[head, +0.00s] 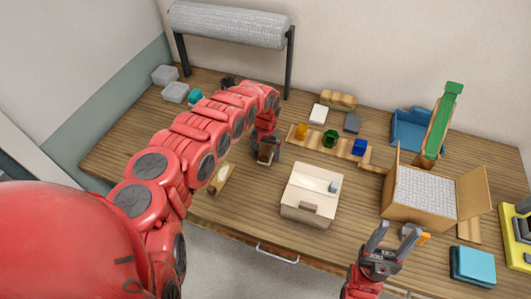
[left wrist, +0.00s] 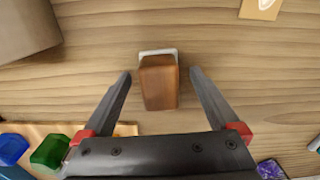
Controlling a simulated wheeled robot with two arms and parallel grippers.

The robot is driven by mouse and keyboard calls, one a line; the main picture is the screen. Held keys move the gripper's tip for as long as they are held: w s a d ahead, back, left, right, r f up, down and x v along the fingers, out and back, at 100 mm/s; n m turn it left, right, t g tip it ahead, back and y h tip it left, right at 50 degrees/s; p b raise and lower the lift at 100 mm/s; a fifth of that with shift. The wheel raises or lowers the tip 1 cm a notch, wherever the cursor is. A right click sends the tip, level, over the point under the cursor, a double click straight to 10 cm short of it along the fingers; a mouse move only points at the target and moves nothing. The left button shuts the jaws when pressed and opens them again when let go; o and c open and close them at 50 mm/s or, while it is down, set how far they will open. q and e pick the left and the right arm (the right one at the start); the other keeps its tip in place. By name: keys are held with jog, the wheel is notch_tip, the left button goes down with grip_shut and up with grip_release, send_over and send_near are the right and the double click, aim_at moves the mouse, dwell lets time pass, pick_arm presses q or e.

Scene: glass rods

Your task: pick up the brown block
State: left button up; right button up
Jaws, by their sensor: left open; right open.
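The brown block (head: 265,154) is on the wooden table, below my left gripper in the head view. In the left wrist view the brown block (left wrist: 158,85) shows between the two fingers, with a pale piece at its far end. My left gripper (head: 266,144) is open, pointing down, with a finger to either side of the block and a visible gap on both sides in the wrist view (left wrist: 161,74). My right gripper (head: 394,233) is open and empty at the table's front edge.
A cream box (head: 308,194) stands right of the block. A wooden rail (head: 340,150) with yellow, green (head: 331,138) and blue (head: 359,147) pieces lies behind. An open carton (head: 430,210) stands at right.

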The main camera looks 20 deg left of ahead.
pick_arm(q)
jog(key=shift+f, duration=0.3)
grip_shut()
dwell(0.4)
